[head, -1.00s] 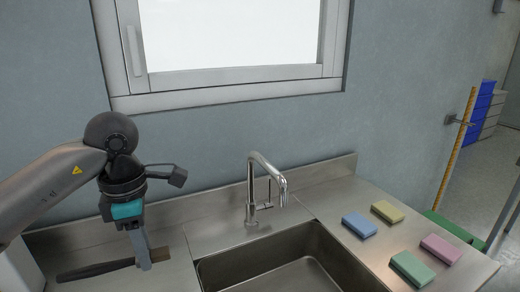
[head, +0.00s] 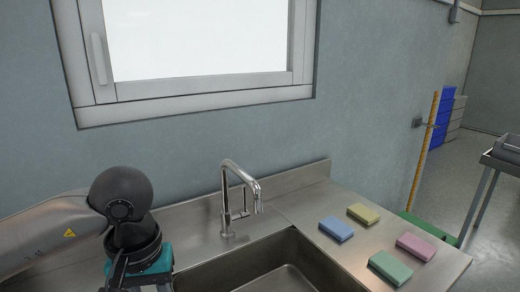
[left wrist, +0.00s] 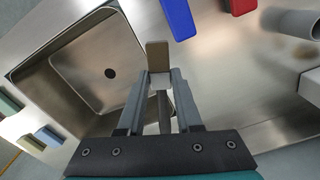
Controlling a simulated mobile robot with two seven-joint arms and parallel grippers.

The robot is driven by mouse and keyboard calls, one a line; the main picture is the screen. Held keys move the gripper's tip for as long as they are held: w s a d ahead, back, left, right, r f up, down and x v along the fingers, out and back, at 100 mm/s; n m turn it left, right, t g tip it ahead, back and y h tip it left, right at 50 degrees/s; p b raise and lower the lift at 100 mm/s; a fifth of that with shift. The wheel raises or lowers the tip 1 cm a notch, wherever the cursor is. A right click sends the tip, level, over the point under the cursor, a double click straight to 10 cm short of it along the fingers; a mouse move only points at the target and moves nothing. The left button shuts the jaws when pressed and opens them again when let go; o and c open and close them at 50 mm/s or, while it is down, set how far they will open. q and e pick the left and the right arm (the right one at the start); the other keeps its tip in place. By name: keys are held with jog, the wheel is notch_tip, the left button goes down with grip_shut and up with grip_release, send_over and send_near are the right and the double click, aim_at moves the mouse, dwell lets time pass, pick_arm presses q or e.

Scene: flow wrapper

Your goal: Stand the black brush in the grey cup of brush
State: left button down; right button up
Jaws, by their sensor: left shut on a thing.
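My left gripper (left wrist: 160,82) is shut on the brush in the left wrist view. The brush's tan bristle block (left wrist: 157,55) sticks out past the fingertips, and a dark handle part (left wrist: 163,112) shows between the fingers. The rest of the handle is hidden. A grey round-ended cylinder (left wrist: 292,22) at the right edge of that view may be the grey cup; its opening is not clear. In the head view my left wrist is at the lower left, with its fingers below the frame. My right gripper is not in view.
A steel sink (head: 285,278) with a tap (head: 240,200) fills the counter's middle. Blue (head: 336,229), yellow (head: 363,214), pink (head: 416,246) and green (head: 390,267) sponges lie to its right. A blue block (left wrist: 179,18) and a red block (left wrist: 238,5) show in the left wrist view.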

pick_arm(q)
jog(key=shift+s+d+f+m, duration=0.15)
jog(key=shift+s+d+m, duration=0.05)
jog(key=shift+m, duration=0.4)
jog(key=shift+s+d+f+m, duration=0.1)
jog(key=shift+s+d+m, duration=0.1)
jog(key=shift+m, duration=0.4)
notch_tip(320, 180, up, 5)
jog(key=w+a+n, duration=0.3)
jog(key=n, duration=0.3)
notch_tip(320, 180, down, 19)
jog(key=shift+f+b, duration=0.2)
jog(key=shift+b, duration=0.8)
jog(key=shift+f+b, duration=0.2)
jog(key=shift+b, duration=0.1)
jog(key=c, duration=0.6)
grip_release()
jog(key=shift+r, duration=0.1)
jog(key=shift+r, duration=0.1)
